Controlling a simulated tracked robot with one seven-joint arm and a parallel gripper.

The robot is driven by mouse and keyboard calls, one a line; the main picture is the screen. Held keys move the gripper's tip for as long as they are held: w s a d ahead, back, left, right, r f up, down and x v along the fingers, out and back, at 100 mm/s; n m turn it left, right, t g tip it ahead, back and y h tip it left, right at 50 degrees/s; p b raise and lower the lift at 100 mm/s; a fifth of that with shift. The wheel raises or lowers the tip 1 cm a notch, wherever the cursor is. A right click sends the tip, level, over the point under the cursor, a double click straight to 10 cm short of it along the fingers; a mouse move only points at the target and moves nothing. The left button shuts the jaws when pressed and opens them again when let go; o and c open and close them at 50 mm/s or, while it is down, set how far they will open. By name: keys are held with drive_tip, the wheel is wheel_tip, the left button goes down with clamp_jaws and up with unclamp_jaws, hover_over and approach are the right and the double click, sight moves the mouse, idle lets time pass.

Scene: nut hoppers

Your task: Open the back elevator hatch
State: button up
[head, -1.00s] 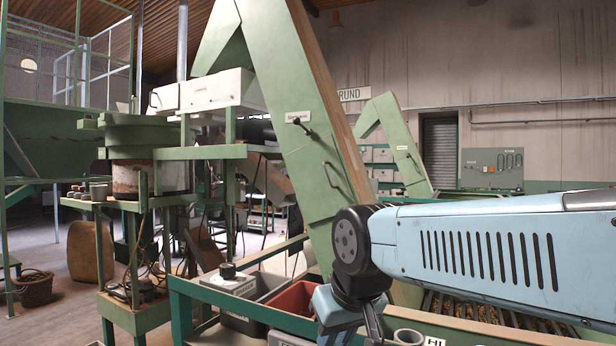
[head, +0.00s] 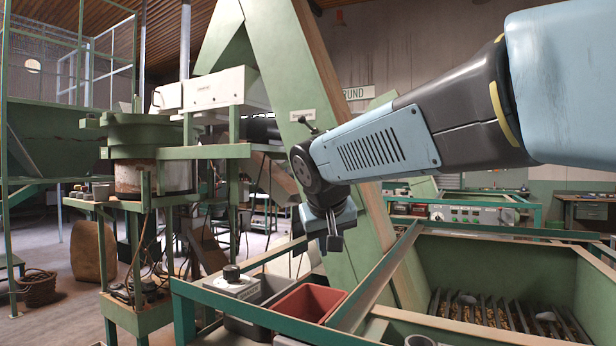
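The near green elevator (head: 275,100) slants across the middle of the head view. A small white label (head: 302,115) and a dark-knobbed latch (head: 308,124) show on its face; my arm covers the face lower down. The back elevator (head: 422,188) stands farther off, to the right. Only parts of it show above and below my arm, and its hatch and handle are hidden. My gripper (head: 335,243) points down in front of the near elevator's lower part, apart from both latches. Nothing is seen in it, but its finger opening is unclear.
Below my gripper are a red bin (head: 310,302), grey bins and a box with a black knob (head: 232,275) in a green frame. A green hopper with a slatted grate (head: 510,312) is at right. A control panel (head: 475,214) stands behind.

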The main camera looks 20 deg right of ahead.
drive_tip(key=w+d+r+m+t+h, duration=0.1)
drive_tip(key=w+d+r+m+h, duration=0.2)
drive_tip(key=w+r, duration=0.7)
drive_tip(key=w+d+r+t+h, duration=0.25)
drive_tip(key=w+d+r, duration=0.4)
drive_tip(key=w, duration=0.75)
drive_tip(key=shift+g+h, duration=0.35)
drive_tip(key=shift+g, duration=0.1)
drive_tip(key=x, duration=1.3)
drive_tip(key=shift+w+r, duration=0.15)
drive_tip(key=shift+w, duration=0.35)
drive_tip(key=shift+c, duration=0.2)
drive_tip(key=shift+a, duration=0.1)
clamp_jaws()
